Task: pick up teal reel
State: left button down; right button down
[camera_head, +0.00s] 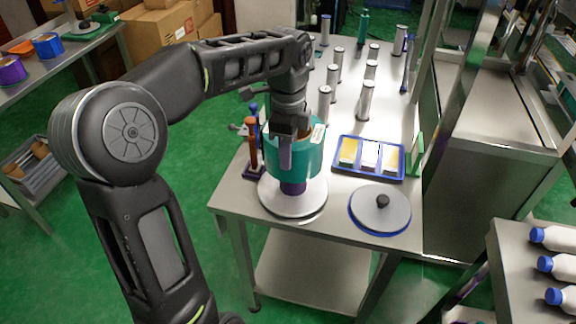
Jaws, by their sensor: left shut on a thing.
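The teal reel (311,160) is in the head view, over the front left of the steel table. My left gripper (286,156) comes down from above and is shut on the reel's wall, with one finger in front of it. Below the reel, a short purple core (293,188) shows above a round white plate (284,205). The reel's lower edge appears above the plate; whether it still surrounds the core is hidden. My right gripper is not in view.
A blue tray (337,168) with several compartments and a grey disc (380,209) with a black knob lie to the right. Tools stand in a holder (255,170) on the left. Several metal cylinders (366,100) stand farther back. A side table holds white bottles (556,265).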

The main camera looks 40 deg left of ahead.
pick_arm(q)
jog(key=shift+r, duration=0.65)
